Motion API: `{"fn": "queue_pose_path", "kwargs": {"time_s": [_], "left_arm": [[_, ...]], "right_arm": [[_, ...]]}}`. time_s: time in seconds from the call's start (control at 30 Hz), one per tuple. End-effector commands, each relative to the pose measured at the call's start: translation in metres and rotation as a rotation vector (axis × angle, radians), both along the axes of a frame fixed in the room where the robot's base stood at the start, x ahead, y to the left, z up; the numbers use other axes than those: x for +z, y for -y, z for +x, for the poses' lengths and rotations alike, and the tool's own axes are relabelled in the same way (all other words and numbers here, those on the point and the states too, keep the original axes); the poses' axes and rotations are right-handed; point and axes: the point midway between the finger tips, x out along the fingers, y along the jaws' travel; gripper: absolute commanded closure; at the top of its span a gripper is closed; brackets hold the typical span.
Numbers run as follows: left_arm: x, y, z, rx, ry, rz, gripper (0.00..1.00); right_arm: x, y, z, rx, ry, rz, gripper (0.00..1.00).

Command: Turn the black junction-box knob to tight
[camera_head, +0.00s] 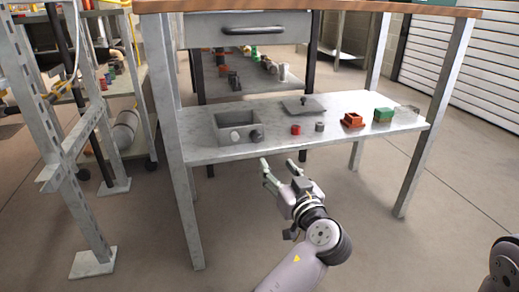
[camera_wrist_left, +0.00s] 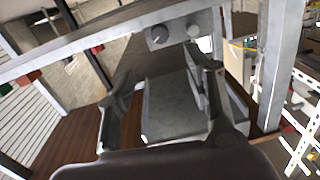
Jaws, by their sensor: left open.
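A grey open-topped junction box (camera_head: 221,118) stands on the lower shelf. Its front carries two round knobs: a dark knob (camera_head: 257,135) at right and a paler knob (camera_head: 235,136) at left. My left gripper (camera_head: 279,164) is open and empty, in front of the shelf's front edge and a little below and right of the knobs, apart from them. In the left wrist view, turned upside down, the box front shows at the top with the dark knob (camera_wrist_left: 158,38) left and the paler knob (camera_wrist_left: 193,31) right. My right gripper is out of view.
The grey shelf (camera_head: 350,133) also holds a lid-like plate (camera_head: 297,107), small red (camera_head: 296,129) and grey (camera_head: 319,126) cylinders, an orange part (camera_head: 352,120) and a green block (camera_head: 383,115). A drawer (camera_head: 250,29) hangs above. Table legs (camera_head: 432,115) flank the shelf; floor in front is clear.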

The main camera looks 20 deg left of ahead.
Motion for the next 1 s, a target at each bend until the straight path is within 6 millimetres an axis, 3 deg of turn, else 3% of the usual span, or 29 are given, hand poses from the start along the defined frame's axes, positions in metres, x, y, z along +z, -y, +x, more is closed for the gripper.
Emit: {"fn": "queue_pose_path", "kwargs": {"time_s": [0.03,0.4,0.6,1.0], "left_arm": [[-0.005,-0.008,0.010,0.004,0.002,0.003,0.52],[-0.006,-0.057,0.074,0.003,-0.002,0.003,0.52],[-0.004,-0.077,0.100,0.002,-0.002,0.002,0.52],[-0.001,-0.086,0.113,0.000,-0.004,0.000,0.52]], "right_arm": [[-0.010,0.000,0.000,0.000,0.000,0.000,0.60],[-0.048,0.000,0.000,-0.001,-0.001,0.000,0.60],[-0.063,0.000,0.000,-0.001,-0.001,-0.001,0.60],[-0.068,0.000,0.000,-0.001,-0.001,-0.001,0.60]]}}
